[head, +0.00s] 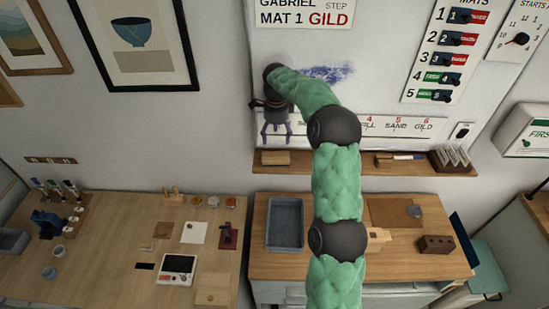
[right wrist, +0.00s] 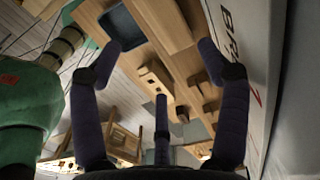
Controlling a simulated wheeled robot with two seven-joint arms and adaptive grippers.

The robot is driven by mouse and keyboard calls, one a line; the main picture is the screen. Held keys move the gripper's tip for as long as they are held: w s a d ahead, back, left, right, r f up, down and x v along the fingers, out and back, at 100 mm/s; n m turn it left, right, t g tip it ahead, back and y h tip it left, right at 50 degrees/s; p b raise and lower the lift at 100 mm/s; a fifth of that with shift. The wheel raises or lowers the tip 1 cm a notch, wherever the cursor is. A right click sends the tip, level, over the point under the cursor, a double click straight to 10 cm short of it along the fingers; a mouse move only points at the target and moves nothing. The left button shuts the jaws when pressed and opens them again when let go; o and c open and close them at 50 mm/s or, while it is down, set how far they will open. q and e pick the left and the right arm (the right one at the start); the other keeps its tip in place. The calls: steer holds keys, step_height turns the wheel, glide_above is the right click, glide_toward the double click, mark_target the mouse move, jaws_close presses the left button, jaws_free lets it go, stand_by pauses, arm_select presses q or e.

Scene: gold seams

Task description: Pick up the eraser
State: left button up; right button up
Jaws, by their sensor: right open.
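The eraser (head: 275,158), a small tan block, lies at the left end of the wooden ledge (head: 340,170) under the whiteboard. My right gripper (head: 275,136) is in front of the board, above the eraser and apart from it, with its fingers pointing down. In the right wrist view its dark fingers (right wrist: 160,58) are spread wide with nothing between them. A wooden block (right wrist: 165,24) shows beyond the fingertips there; I cannot tell for sure that it is the eraser. My left gripper is not in view.
The ledge also holds a marker-like tool (head: 400,157) and a wooden rack of cards (head: 452,159) at its right. Below stands a workbench with a blue-grey tray (head: 285,222) and a brown block (head: 436,244). A second bench with small items (head: 178,268) is at the left.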

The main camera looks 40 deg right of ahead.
glide_above(276, 157)
step_height(276, 157, down, 6)
steer(key=shift+s+r+p, duration=0.1)
steer(key=shift+r+p, duration=0.1)
steer(key=shift+p, duration=0.15)
steer(key=shift+f, duration=0.5)
step_height(276, 157, down, 4)
steer(key=shift+r+p, duration=0.1)
steer(key=shift+p, duration=0.35)
steer(key=shift+f, duration=0.55)
steer(key=c, duration=0.9)
